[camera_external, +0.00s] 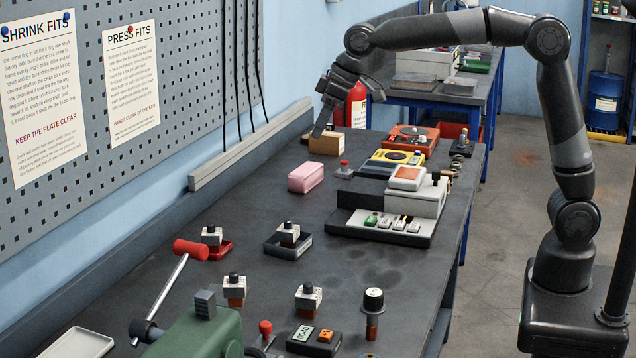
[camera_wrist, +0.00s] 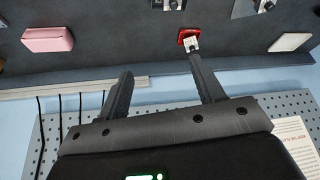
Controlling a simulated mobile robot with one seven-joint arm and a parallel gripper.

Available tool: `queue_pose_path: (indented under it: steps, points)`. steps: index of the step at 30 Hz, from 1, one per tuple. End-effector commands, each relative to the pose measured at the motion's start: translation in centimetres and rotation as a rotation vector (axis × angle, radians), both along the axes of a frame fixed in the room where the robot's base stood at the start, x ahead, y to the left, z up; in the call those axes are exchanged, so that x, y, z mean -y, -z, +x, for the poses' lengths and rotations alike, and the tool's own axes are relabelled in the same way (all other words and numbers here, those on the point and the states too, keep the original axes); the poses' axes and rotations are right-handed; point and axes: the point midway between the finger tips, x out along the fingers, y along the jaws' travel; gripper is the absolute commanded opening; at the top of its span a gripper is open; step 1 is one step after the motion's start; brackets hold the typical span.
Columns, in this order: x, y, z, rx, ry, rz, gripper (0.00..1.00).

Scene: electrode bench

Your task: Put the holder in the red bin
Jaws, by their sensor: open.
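My gripper (camera_external: 322,122) hangs in the external view at the far left of the bench, near a brown block (camera_external: 326,144). In the wrist view its fingers (camera_wrist: 161,72) are apart with nothing between them. Small white blocks with black caps stand on the bench, one in front (camera_external: 308,298) and one at front left (camera_external: 235,287); I cannot tell which thing is the holder. A red bin-like container (camera_external: 457,130) is partly hidden behind the orange device. A small red tray (camera_external: 223,252) with a capped block (camera_external: 211,236) also shows in the wrist view (camera_wrist: 182,37).
A pink box (camera_external: 306,177), a dark tray with a capped block (camera_external: 270,242), and several devices (camera_external: 415,202) occupy the bench. A red-handled lever (camera_external: 190,249) and green machine (camera_external: 205,335) stand in front. The pegboard wall (camera_external: 130,60) borders the left.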

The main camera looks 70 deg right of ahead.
Motion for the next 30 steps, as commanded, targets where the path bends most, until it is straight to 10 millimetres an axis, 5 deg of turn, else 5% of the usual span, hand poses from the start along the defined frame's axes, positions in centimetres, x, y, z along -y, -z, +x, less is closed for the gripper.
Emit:
queue_pose_path:
  steps: [11,21,30]
  points:
    - [5.8,-1.9,-15.1,0.029,0.100,0.006,0.62]
    - [9.2,1.8,-28.3,0.050,0.187,0.010,0.62]
    - [10.4,5.9,-34.9,0.059,0.234,0.013,0.62]
